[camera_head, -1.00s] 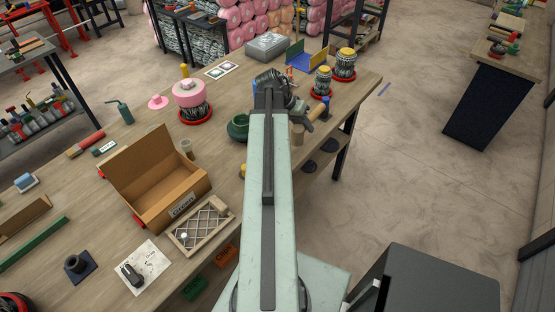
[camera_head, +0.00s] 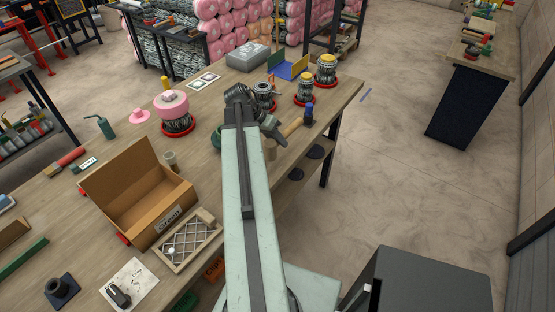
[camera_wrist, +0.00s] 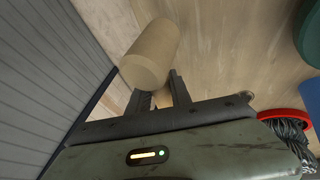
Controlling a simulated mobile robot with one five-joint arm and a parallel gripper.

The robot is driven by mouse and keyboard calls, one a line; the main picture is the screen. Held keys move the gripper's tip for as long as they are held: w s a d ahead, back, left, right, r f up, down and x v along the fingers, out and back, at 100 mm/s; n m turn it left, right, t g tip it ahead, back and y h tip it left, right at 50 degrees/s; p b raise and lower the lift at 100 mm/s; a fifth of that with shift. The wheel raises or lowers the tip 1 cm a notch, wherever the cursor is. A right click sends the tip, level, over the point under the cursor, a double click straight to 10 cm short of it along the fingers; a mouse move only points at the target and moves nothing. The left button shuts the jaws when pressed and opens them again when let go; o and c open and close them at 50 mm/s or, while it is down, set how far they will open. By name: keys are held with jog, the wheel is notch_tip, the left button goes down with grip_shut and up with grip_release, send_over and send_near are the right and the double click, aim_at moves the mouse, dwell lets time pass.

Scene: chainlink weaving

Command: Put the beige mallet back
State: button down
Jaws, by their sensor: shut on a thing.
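My gripper (camera_head: 275,132) is shut on the beige mallet and holds it near the table's right front edge. In the wrist view, my two fingers (camera_wrist: 160,92) close around a narrow beige part just behind the mallet's thick round head (camera_wrist: 150,55).
A blue-topped item (camera_head: 309,112) stands close right of the handle. Wound spools on red bases (camera_head: 304,98) stand behind. An open cardboard box (camera_head: 135,195) and a wire-mesh frame (camera_head: 187,243) lie left of my arm.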

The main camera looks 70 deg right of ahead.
jog(key=shift+f, duration=0.1)
notch_tip(320, 180, down, 5)
jog(key=b, duration=0.4)
jog(key=shift+b, duration=0.3)
jog(key=shift+r, duration=0.3)
jog(key=shift+f, duration=0.15)
jog(key=c, duration=1.2)
grip_release()
jog(key=shift+o, duration=0.2)
jog(key=p+v, duration=0.6)
jog(key=v, duration=0.1)
jog(key=shift+w+r+p, duration=0.3)
jog(key=shift+w+p, duration=0.05)
jog(key=shift+a, duration=0.1)
